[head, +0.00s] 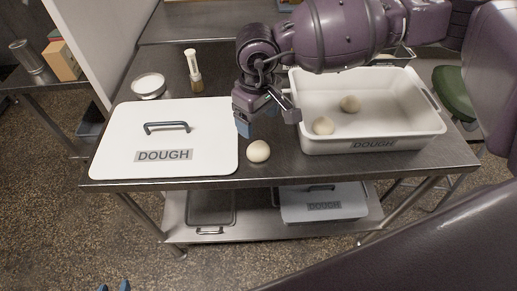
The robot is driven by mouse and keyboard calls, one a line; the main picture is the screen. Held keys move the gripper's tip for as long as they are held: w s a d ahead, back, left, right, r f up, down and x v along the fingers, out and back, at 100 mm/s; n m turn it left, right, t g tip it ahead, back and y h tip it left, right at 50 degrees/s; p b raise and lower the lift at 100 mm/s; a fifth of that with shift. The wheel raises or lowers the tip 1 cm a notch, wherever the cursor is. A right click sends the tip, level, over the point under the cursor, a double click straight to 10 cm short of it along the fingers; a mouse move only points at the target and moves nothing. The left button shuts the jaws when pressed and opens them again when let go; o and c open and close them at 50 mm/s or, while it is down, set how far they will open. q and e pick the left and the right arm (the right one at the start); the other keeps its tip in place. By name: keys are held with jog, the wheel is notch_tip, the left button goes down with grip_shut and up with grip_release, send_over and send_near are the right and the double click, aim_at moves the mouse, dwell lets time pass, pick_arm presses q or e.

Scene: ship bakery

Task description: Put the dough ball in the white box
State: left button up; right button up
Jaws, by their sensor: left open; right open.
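A round beige dough ball (258,151) sits on the dark metal table near its front edge, just right of the white lid. My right gripper (267,121) is open and empty, above and just behind the dough ball on the table, left of the box. My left gripper (114,287) shows only its blue fingertips at the bottom edge; it is open, in front of the table.
A white lid (190,112) with a dark handle, labelled DOUGH, covers the table's left. The lower shelf holds another DOUGH lid or box (325,203) and a dark tray (211,207).

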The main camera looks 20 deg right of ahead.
aim_at(258, 145)
notch_tip(258, 145, down, 5)
jog(key=shift+r, duration=0.2)
jog(key=shift+s+f, duration=0.2)
jog(key=shift+f, duration=1.2)
jog(key=shift+s+f, duration=0.15)
jog(key=shift+f, duration=1.2)
jog(key=shift+c, duration=0.3)
jog(key=c, duration=0.7)
jog(key=shift+r, duration=0.2)
notch_tip(258, 145, up, 20)
jog(key=shift+f+p, duration=0.2)
jog(key=shift+p, duration=0.15)
